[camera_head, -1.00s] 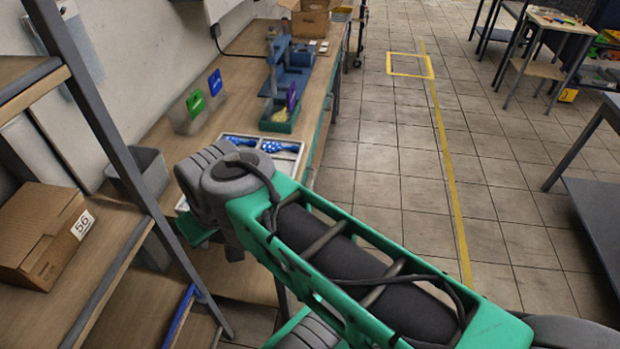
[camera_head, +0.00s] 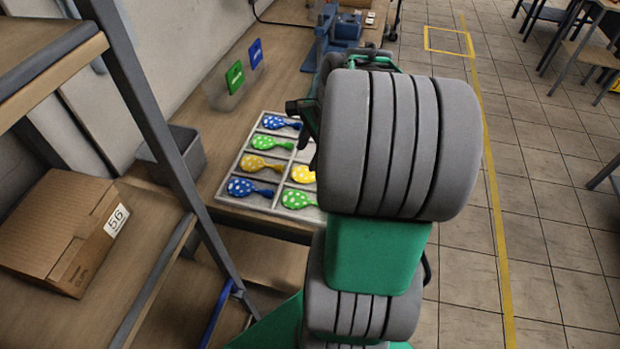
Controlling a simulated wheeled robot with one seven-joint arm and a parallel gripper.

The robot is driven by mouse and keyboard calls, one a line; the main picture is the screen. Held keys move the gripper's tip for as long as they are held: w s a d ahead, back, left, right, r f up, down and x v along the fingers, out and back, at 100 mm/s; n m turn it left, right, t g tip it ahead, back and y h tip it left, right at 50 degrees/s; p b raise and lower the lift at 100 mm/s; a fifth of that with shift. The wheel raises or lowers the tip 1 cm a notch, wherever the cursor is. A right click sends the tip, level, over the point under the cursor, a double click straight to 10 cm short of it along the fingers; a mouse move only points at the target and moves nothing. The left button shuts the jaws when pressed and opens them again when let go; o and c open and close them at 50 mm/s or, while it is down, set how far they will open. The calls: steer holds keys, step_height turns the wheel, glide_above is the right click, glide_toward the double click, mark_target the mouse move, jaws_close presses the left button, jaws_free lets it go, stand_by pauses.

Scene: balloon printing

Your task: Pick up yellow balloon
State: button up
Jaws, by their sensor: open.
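A tray (camera_head: 231,186) with compartments lies on the workbench, left of my arm. It holds polka-dotted balloons in blue, green and yellow. One yellow balloon (camera_head: 256,164) lies in the left column, between a green balloon (camera_head: 254,142) and a blue balloon (camera_head: 240,187). Another yellow balloon (camera_head: 301,174) lies in the right column, above a green balloon (camera_head: 296,199) and partly hidden by my arm. My gripper (camera_head: 306,132) is open over the tray's right side. Only its dark edge shows; the rest is hidden behind my arm.
Green and blue signs (camera_head: 235,78) stand at the back of the bench. A blue device (camera_head: 335,35) stands at its far end. A grey bin (camera_head: 186,158), shelf post (camera_head: 150,130) and cardboard box (camera_head: 62,232) are at left.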

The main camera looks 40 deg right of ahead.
mark_target(314, 176)
steer(key=s+d+f+m+y, duration=0.1)
steer(key=s+d+f+m, duration=0.15)
steer(key=d+m, duration=0.2)
steer(key=s+d+f+m, duration=0.1)
steer(key=d+f+m, duration=0.3)
steer(key=d, duration=0.2)
steer(key=shift+t, duration=0.3)
steer(key=x, duration=0.7)
steer(key=shift+s+a, duration=0.1)
steer(key=shift+a, duration=0.3)
jaws_close()
